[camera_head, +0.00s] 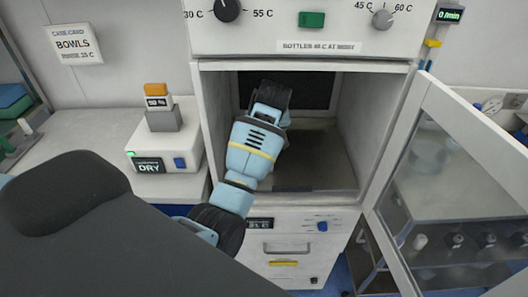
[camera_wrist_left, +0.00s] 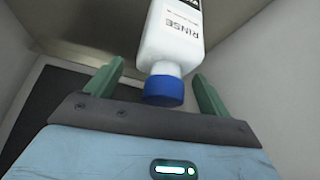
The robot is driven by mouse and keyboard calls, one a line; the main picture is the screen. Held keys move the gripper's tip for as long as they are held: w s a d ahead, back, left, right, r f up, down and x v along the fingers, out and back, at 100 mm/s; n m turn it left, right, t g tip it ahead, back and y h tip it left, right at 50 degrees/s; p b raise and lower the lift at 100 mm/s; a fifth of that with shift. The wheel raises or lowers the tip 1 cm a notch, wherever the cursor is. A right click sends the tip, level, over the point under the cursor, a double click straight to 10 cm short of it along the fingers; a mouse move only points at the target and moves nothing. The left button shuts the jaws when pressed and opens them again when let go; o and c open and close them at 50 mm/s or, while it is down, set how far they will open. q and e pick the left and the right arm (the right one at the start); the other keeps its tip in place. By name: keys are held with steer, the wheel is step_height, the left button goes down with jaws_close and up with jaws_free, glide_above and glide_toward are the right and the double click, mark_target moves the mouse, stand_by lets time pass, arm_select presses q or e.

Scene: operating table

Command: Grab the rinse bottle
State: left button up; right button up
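The rinse bottle (camera_wrist_left: 172,38) is white with a blue cap and printed "RINSE". It shows in the left wrist view, cap end toward my gripper. My left gripper (camera_wrist_left: 160,72) is open, with its green fingers apart on either side of the bottle's cap end and visible gaps to both. In the head view my left arm reaches into the open compartment of the white cabinet (camera_head: 385,66). The wrist hides the fingers and the bottle there. My right gripper is in neither view.
The cabinet's framed glass door (camera_head: 405,100) stands open to the right. The compartment walls are close around my left wrist, with bare floor (camera_head: 320,165) to its right. A white box marked "DRY" (camera_head: 165,150) stands on the counter (camera_head: 80,135) at left.

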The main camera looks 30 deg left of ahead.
arm_select(q)
steer(key=c, duration=1.7)
jaws_close()
steer(key=shift+r, duration=0.15)
